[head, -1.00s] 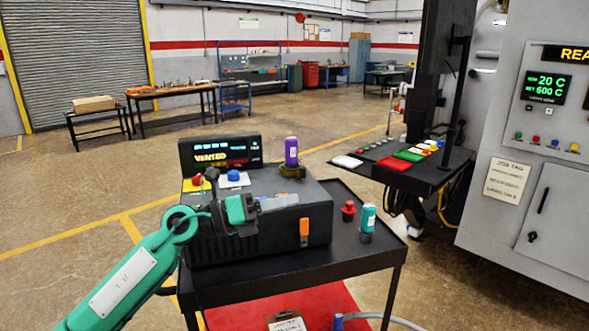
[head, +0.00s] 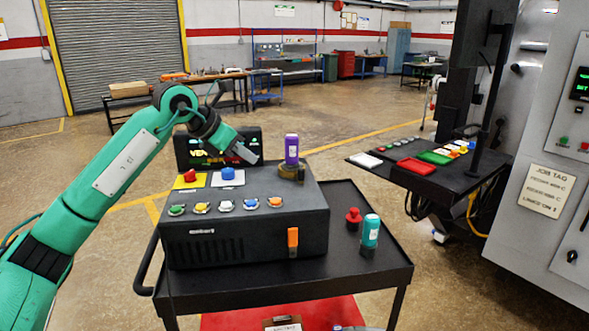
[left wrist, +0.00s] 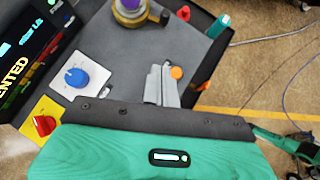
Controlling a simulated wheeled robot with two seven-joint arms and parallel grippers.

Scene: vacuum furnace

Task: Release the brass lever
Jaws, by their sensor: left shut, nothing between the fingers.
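A brass-coloured round fitting (head: 294,173) sits at the back right on top of the black control box (head: 245,245), under a purple cylinder (head: 291,149). In the left wrist view the fitting (left wrist: 130,16) shows a short dark handle sticking out to the right. I cannot tell for sure whether this is the brass lever. My left gripper (head: 246,153) is shut and empty, raised in front of the box's display; its closed fingers also show in the left wrist view (left wrist: 161,85). It is apart from the fitting.
The box has a red knob (head: 190,175), a blue knob (head: 228,173), a row of coloured buttons and an orange lever (head: 292,241) on its front.

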